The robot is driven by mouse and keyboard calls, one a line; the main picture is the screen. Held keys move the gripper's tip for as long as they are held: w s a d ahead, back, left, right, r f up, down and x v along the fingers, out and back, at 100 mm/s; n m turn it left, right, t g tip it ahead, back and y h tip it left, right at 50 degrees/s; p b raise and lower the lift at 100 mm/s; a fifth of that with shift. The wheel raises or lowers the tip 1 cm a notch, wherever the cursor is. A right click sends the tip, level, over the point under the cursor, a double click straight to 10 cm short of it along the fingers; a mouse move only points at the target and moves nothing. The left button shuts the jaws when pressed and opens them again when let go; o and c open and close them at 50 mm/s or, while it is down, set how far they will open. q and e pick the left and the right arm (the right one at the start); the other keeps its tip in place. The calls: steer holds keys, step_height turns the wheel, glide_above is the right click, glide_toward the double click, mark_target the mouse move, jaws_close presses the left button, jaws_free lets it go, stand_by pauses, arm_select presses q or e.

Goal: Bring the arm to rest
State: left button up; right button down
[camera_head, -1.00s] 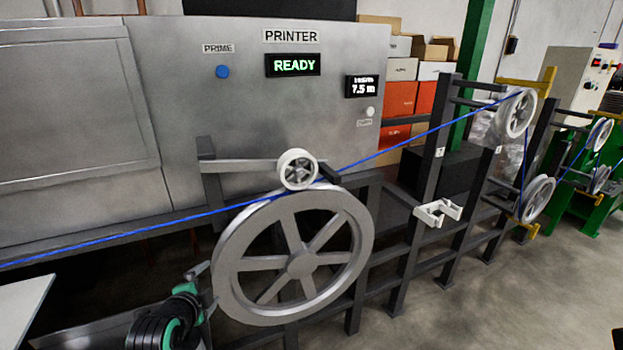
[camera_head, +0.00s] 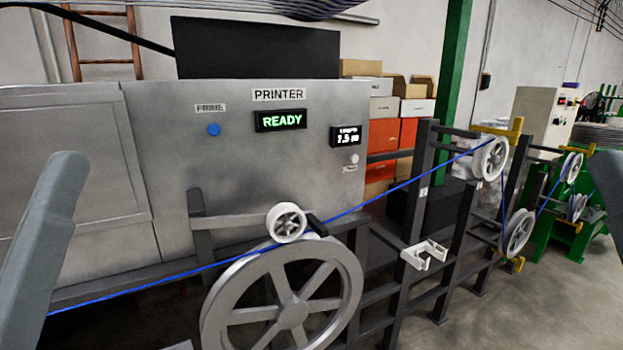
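Neither gripper shows clearly in the head view. A smooth grey arm part of mine (camera_head: 40,245) rises at the left edge, and another grey part of mine (camera_head: 606,175) shows at the right edge. The blue cable (camera_head: 400,185) runs from the lower left, between the large spoked wheel (camera_head: 210,315) and the small white roller (camera_head: 287,222), then up to the white pulley (camera_head: 491,158) at the right. No gripper is seen touching the cable.
The printer (camera_head: 250,160) shows READY, with a blue button (camera_head: 214,130) on its front. A white U-shaped holder (camera_head: 424,255) sits on the dark frame (camera_head: 412,225). A green machine (camera_head: 588,235) stands at the right. Bare floor lies at the lower right.

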step_height(320, 180, up, 28)
steer(key=p, duration=2.5)
steer(key=shift+r, duration=0.2)
